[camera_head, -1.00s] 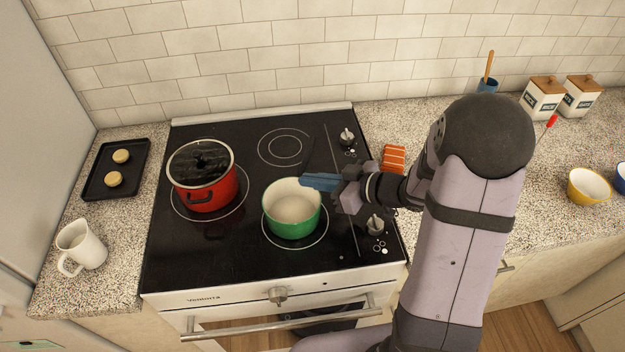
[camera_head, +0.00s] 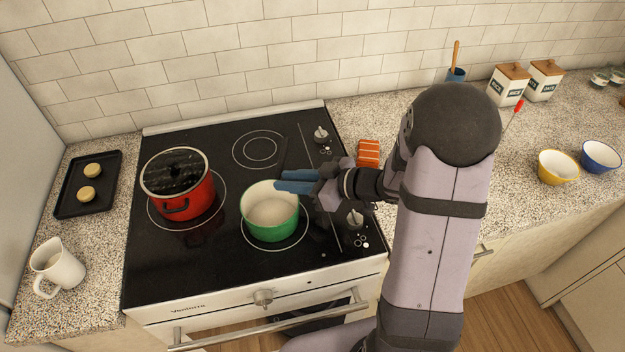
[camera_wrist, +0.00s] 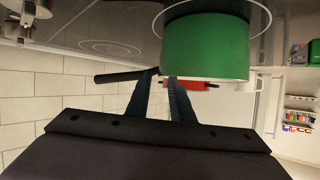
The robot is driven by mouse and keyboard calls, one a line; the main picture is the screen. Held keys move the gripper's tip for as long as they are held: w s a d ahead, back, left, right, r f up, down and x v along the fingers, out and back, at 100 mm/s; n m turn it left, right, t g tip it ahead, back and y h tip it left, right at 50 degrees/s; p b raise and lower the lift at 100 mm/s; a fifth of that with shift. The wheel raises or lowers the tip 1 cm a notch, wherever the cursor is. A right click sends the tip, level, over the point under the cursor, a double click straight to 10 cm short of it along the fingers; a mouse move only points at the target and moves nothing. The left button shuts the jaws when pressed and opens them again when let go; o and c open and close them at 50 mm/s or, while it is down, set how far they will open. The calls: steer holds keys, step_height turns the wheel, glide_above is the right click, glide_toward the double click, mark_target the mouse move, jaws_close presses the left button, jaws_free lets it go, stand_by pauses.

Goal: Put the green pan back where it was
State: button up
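The green pan (camera_head: 270,222), white inside and empty, stands upright on the front right burner of the black stove. In the wrist view its green side (camera_wrist: 207,45) fills the upper middle, and its dark handle (camera_wrist: 118,76) reaches left past the fingers. In the head view only part of the handle shows, behind the gripper. My gripper (camera_head: 284,181) has blue fingers at the pan's upper right rim. The fingers are slightly apart, with a gap also visible in the wrist view (camera_wrist: 164,76). I cannot tell whether a finger touches the pan.
A red pot (camera_head: 178,190) with a glass lid stands left of the pan. The stove's back right burner (camera_head: 257,149) is empty. Knobs (camera_head: 354,218) line the stove's right side. An orange-striped item (camera_head: 368,152) lies on the right counter. A dark tray (camera_head: 88,183) and white mug (camera_head: 56,267) are left.

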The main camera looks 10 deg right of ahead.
steer(key=v, duration=1.1)
steer(key=shift+s+d, duration=0.2)
steer(key=shift+d, duration=0.05)
steer(key=shift+w, duration=0.1)
steer(key=w+d+m+t+h+p, duration=0.2)
steer(key=w+d+m+h, duration=0.35)
steer(key=w+h, duration=0.3)
steer(key=s+f+m+g+h, duration=0.1)
steer(key=s, duration=0.1)
steer(key=s+a+f+m+g+h, duration=0.1)
steer(key=s, duration=0.1)
steer(key=s+a+f+m+g+h, duration=0.1)
steer(key=s+f+g, duration=0.1)
steer(key=s, duration=0.1)
steer(key=s+a+f+g, duration=0.1)
steer(key=s+g, duration=0.1)
steer(key=s, duration=0.3)
steer(key=s+a+f+g+b, duration=0.1)
steer(key=s+a+f+g, duration=0.1)
steer(key=s, duration=0.3)
steer(key=s+a+f+m+g+y+b, duration=0.1)
steer(key=s+a+f+g, duration=0.1)
steer(key=s, duration=0.3)
steer(key=shift+s, duration=0.2)
steer(key=shift+s+a, duration=0.25)
steer(key=shift+s, duration=0.25)
